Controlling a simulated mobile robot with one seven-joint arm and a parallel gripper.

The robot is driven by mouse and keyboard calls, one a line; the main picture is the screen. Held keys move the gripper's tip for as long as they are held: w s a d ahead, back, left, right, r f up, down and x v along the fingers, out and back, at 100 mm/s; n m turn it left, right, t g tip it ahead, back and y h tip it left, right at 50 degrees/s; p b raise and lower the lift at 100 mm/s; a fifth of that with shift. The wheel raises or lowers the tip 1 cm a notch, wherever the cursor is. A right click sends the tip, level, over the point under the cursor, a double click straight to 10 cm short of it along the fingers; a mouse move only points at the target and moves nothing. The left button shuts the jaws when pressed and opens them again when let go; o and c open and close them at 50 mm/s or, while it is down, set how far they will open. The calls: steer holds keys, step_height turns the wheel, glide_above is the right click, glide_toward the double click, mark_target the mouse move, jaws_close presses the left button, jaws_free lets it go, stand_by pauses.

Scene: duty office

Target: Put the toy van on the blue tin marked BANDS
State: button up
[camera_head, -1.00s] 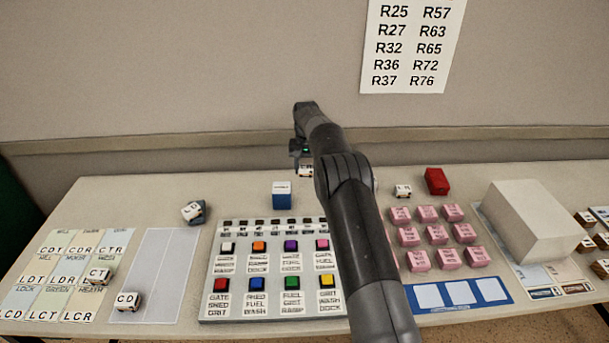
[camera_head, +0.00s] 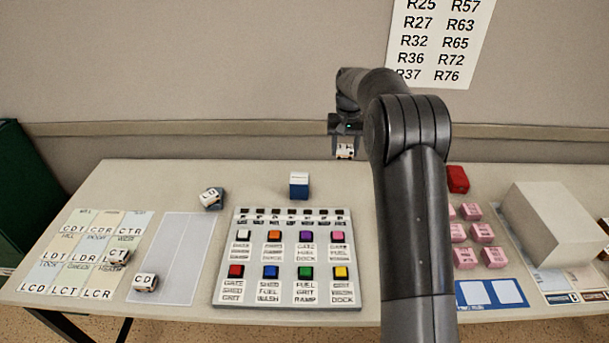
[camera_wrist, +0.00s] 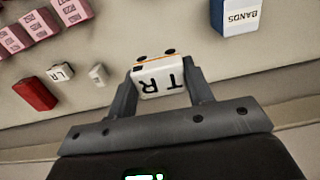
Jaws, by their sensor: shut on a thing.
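My gripper (camera_wrist: 166,90) is shut on a white toy van (camera_wrist: 161,80) marked TR, with an orange stripe and dark wheels. In the head view the van (camera_head: 344,151) hangs below my gripper (camera_head: 344,143), above the back of the desk. The blue tin (camera_head: 299,190) with a white top stands on the desk, left of and below the van in the head view. In the wrist view the tin (camera_wrist: 238,16) is at the top right, its white label reading BANDS. The van is apart from the tin, and the tin's top is bare.
Another white van (camera_head: 210,196) leans on a small blue object. A button panel (camera_head: 290,260) lies in front of the tin. A red block (camera_wrist: 35,94), a van marked LR (camera_wrist: 61,72) and a small white item (camera_wrist: 98,74) lie apart. Pink blocks (camera_head: 481,233) stand right.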

steer(key=s+a+r, duration=0.3)
glide_above(299, 177)
step_height(299, 177, down, 7)
steer(key=shift+s+f, duration=0.1)
steer(key=shift+f, duration=2.05)
steer(key=shift+f, duration=0.15)
steer(key=o, duration=0.9)
steer(key=shift+o, duration=0.2)
